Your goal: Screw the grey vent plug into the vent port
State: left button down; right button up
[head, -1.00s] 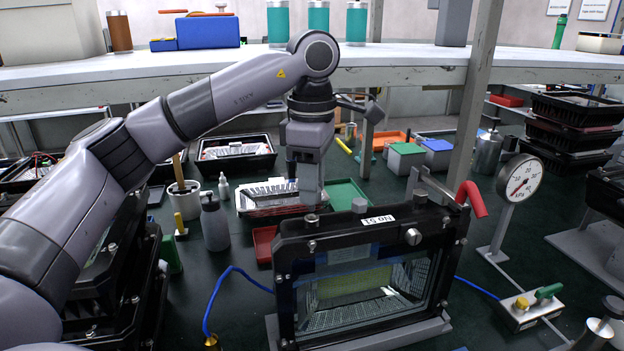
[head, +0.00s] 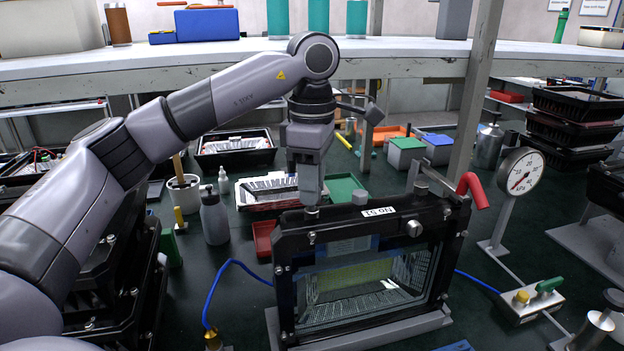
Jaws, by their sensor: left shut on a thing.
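The black floodlight housing marked "No 51" (head: 408,229) stands upright on a grey base, its glass front facing me. My left gripper (head: 312,203) points straight down at the left part of the housing's top edge. It is shut on the small grey vent plug (head: 312,212), which shows just below the fingertips, at the housing's top. The vent port is hidden under the plug and fingers, so I cannot tell how deep the plug sits. A grey block (head: 360,197) stands on the top edge to the right. My right gripper is out of view.
A red hooked handle (head: 472,190) rises at the housing's right corner. A pressure gauge (head: 521,172) and a valve block (head: 531,303) stand to the right. A blue hose (head: 236,266) runs on the left. A grey bottle (head: 214,218) and stacked black housings (head: 148,290) are left.

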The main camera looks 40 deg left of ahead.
pick_arm(q)
jog(key=shift+f+b, duration=0.35)
jog(key=shift+f, duration=0.35)
jog(key=c, duration=0.8)
grip_release()
jog(key=shift+r, duration=0.1)
jog(key=shift+r+p, duration=0.6)
jog(key=shift+r, duration=2.95)
